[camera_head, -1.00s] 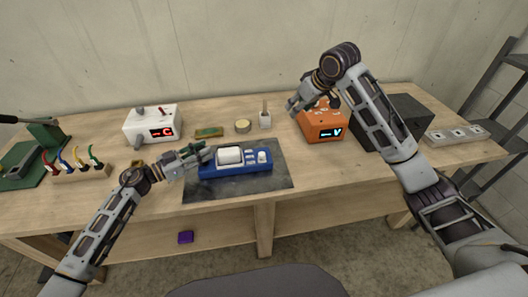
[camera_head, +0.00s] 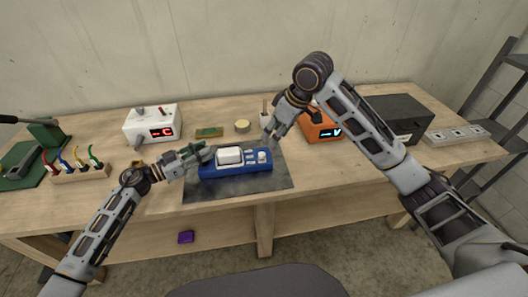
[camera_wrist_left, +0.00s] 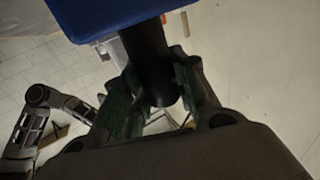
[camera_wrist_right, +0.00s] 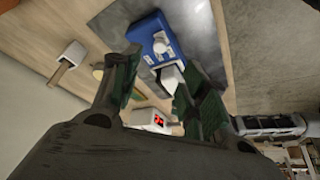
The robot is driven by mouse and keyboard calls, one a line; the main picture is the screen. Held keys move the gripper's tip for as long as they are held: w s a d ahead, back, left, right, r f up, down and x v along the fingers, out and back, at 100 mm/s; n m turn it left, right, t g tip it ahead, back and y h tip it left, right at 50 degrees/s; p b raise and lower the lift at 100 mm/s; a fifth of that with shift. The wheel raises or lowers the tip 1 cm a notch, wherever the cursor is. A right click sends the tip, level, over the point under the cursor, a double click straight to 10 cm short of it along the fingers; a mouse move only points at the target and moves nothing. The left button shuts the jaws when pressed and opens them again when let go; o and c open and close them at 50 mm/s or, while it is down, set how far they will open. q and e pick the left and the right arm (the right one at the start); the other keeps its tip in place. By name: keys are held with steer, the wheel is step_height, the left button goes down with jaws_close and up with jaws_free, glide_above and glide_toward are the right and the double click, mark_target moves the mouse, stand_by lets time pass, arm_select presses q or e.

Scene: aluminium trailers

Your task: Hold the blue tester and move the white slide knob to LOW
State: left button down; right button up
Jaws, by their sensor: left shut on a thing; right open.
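The blue tester (camera_head: 235,170) lies on a dark grey mat, with a white screen block on its left part and a white knob (camera_head: 262,156) near its right end. My left gripper (camera_head: 203,155) is at the tester's left end. In the left wrist view its fingers (camera_wrist_left: 160,95) are shut on a dark round handle below the blue body. My right gripper (camera_head: 271,135) is open and empty, above and behind the tester's right end. The right wrist view shows the tester (camera_wrist_right: 153,40) beyond its open fingers (camera_wrist_right: 153,80). The LOW marking is too small to read.
An orange meter (camera_head: 322,130) and a black box (camera_head: 400,115) stand to the right. A white device (camera_head: 152,125) with a red display stands at back left.

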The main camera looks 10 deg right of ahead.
mark_target(263, 154)
steer(key=shift+x, duration=5.85)
jaws_close()
